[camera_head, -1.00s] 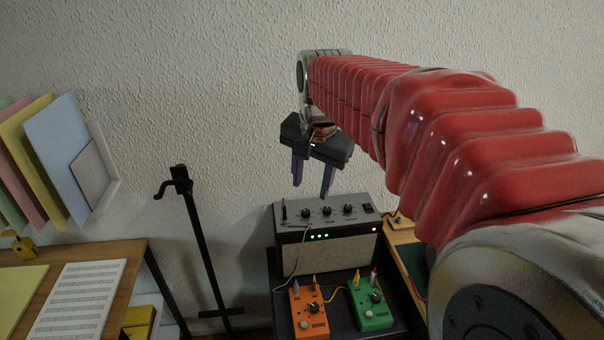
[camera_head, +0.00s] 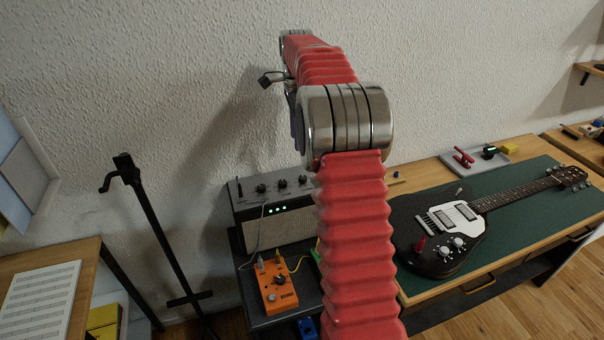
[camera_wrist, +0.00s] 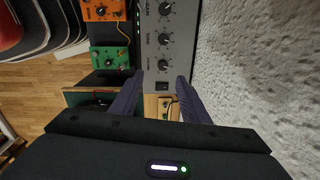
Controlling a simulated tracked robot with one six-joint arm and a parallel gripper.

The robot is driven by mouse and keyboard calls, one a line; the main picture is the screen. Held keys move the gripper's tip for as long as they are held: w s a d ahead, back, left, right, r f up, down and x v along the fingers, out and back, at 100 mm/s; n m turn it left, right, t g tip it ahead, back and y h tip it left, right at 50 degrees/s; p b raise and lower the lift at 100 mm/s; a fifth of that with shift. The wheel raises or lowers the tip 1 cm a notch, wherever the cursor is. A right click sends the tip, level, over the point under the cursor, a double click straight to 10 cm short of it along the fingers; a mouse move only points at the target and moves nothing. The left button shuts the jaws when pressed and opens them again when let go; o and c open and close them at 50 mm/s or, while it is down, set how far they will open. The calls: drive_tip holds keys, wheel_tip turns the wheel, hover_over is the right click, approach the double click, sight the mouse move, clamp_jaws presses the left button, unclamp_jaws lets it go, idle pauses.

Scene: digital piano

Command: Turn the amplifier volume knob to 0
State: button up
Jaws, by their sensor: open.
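The amplifier (camera_head: 292,226) is a grey box with a pale front on a dark stand against the wall. Dark knobs sit in a row on its top panel, including one (camera_head: 260,188) in the head view; my arm hides its right end. The wrist view shows the panel (camera_wrist: 181,52) from above, with knobs at the top (camera_wrist: 165,9), middle (camera_wrist: 164,39) and bottom (camera_wrist: 162,64).
Orange (camera_head: 277,286) and green (camera_wrist: 109,57) pedals sit in front of the amplifier, with thin cables. A black stand (camera_head: 160,230) is to the left. A guitar (camera_head: 440,235) lies on a green mat at right. The textured wall (camera_wrist: 260,70) is close to my gripper.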

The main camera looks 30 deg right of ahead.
sight(302, 177)
drive_tip(key=d+f, duration=0.1)
drive_tip(key=w+d+f+m, duration=0.1)
drive_tip(key=shift+d+f, duration=0.2)
drive_tip(key=shift+d, duration=0.15)
drive_tip(key=shift+f, duration=0.1)
wheel_tip(302, 177, down, 14)
drive_tip(key=shift+r, duration=0.2)
idle(0.5)
drive_tip(key=shift+c, duration=0.2)
drive_tip(key=c, duration=1)
